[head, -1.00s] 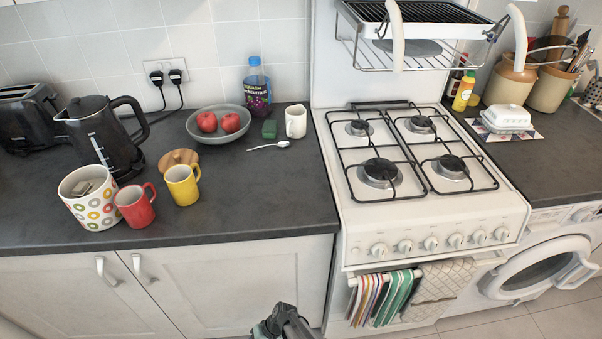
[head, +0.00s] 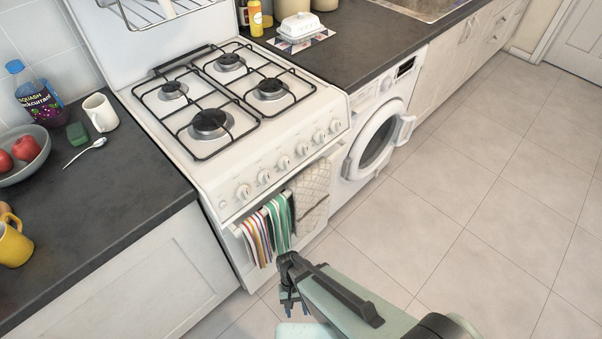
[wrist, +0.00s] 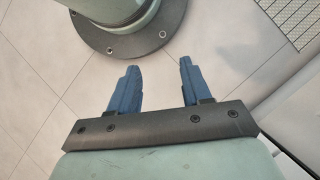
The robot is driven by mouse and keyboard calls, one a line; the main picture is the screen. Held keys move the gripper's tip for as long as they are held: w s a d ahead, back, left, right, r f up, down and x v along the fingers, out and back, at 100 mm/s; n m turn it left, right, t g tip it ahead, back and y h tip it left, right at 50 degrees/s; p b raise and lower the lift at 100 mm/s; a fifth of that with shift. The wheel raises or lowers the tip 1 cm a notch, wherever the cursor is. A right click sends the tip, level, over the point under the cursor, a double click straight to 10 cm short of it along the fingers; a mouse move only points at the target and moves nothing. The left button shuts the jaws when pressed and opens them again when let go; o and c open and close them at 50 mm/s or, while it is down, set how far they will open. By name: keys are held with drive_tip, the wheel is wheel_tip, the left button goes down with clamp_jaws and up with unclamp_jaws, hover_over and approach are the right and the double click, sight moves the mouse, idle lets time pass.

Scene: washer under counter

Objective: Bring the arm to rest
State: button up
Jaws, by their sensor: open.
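My gripper (head: 288,300) is low in the head view, in front of the cooker and below the hanging towels. It points down toward the floor. In the wrist view my gripper (wrist: 156,86) has two blue fingers set wide apart with nothing between them. The tiled floor shows beyond the fingertips, along with the round foot of my own base. My arm reaches in from the bottom of the head view.
The white cooker (head: 262,147) has striped towels (head: 268,228) on its front rail. The washing machine (head: 375,140) under the counter has its round door (head: 384,141) ajar. The dark counter (head: 105,205) lies left. Tiled floor (head: 490,220) is clear at right.

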drive_tip(key=s+d+r+m+g+y, duration=0.1)
drive_tip(key=s+d+r, duration=0.1)
drive_tip(key=d, duration=1.7)
drive_tip(key=shift+s+r+m, duration=0.3)
drive_tip(key=shift+s+r, duration=0.1)
drive_tip(key=shift+s, duration=0.2)
